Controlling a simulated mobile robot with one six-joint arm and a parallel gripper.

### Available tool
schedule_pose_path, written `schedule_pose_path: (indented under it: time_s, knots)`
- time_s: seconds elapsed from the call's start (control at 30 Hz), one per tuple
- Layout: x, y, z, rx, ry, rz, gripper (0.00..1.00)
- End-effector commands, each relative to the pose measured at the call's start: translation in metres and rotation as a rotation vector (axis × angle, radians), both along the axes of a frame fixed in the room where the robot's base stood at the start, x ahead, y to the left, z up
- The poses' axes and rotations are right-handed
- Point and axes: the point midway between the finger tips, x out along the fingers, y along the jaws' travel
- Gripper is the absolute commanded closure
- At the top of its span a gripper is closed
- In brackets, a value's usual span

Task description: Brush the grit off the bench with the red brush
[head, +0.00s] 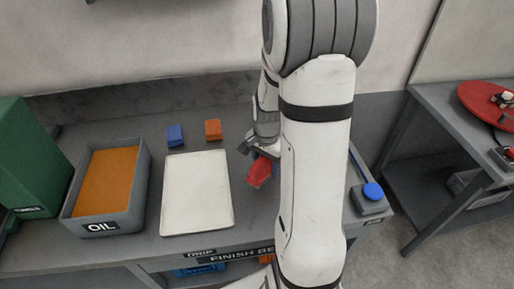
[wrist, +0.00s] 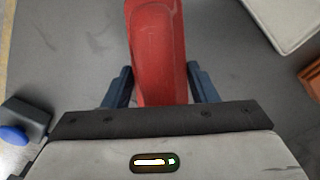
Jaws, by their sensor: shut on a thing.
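My gripper (head: 260,150) is shut on the red brush (head: 260,172), low over the grey bench (head: 110,240), right of the white tray. In the wrist view the brush (wrist: 158,50) sits between the two dark fingers of my gripper (wrist: 159,82) and points away from the palm. Its bristles are not visible, and I cannot tell whether it touches the bench. My arm hides part of the bench's right half in the head view. I cannot make out any grit for certain; the bench in the wrist view (wrist: 235,70) shows only faint marks.
A white tray (head: 197,192) lies mid-bench, with a blue block (head: 175,135) and an orange block (head: 213,130) behind it. A grey OIL bin (head: 137,205) and a green box (head: 30,155) stand left. A blue-button box (head: 370,198) is at the right end.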

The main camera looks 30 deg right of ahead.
Motion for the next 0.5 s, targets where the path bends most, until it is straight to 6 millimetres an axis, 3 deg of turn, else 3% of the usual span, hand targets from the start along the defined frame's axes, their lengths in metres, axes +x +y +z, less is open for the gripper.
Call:
schedule_pose_path:
  time_s: [0.5]
  knots:
    - [0.000, 0.001, 0.046, 0.000, -0.001, 0.001, 0.76]
